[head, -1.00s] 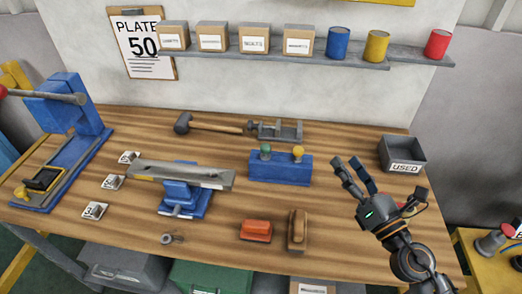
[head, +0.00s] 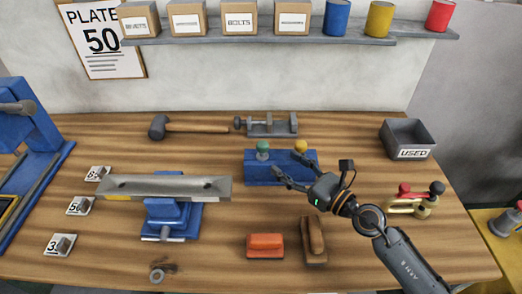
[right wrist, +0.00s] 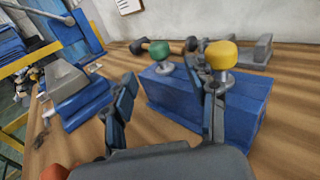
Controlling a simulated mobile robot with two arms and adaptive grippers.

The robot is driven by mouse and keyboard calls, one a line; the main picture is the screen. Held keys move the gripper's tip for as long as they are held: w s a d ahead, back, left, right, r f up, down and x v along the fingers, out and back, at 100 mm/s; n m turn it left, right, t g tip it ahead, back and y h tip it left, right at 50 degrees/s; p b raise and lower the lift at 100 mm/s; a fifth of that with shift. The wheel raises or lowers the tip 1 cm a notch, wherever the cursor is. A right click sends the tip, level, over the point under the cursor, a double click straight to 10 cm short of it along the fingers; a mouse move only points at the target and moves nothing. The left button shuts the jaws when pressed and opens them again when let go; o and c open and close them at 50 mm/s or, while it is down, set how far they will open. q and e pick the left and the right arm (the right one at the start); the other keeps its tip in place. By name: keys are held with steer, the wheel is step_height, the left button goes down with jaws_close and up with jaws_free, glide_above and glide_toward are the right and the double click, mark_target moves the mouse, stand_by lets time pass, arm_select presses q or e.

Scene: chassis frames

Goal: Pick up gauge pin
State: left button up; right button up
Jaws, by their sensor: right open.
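A blue block (head: 262,176) stands on the workbench and holds two pins with round knobs. The green-knobbed pin (head: 262,148) is at its left, the yellow-knobbed pin (head: 300,146) at its right. My right gripper (head: 286,164) is open and empty, in front of the block's right half. In the right wrist view the green-knobbed pin (right wrist: 168,58) appears between the spread fingers, beyond them. The yellow-knobbed pin (right wrist: 221,55) appears just above the right finger, which hides part of it. I cannot tell whether that finger touches it. My left gripper is out of view.
A grey bar (head: 165,188) lies on a blue stand (head: 172,222) at left. An orange-red block (head: 265,243) and a brown block (head: 313,240) lie in front. A mallet (head: 200,127) and a small vise (head: 270,125) lie behind. A USED bin (head: 413,153) stands at right.

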mark_target(267, 150)
steer(key=x, duration=0.3)
steer(key=shift+w+a, duration=0.25)
steer(key=shift+a, duration=0.05)
steer(key=shift+w+a, duration=0.45)
steer(key=x, duration=0.3)
steer(key=shift+w+a+p, duration=0.25)
steer(key=shift+p, duration=0.1)
steer(key=shift+w+a+f, duration=0.1)
steer(key=shift+w+a, duration=0.25)
steer(key=shift+s+d, duration=0.1)
steer(key=shift+c, duration=0.2)
jaws_close()
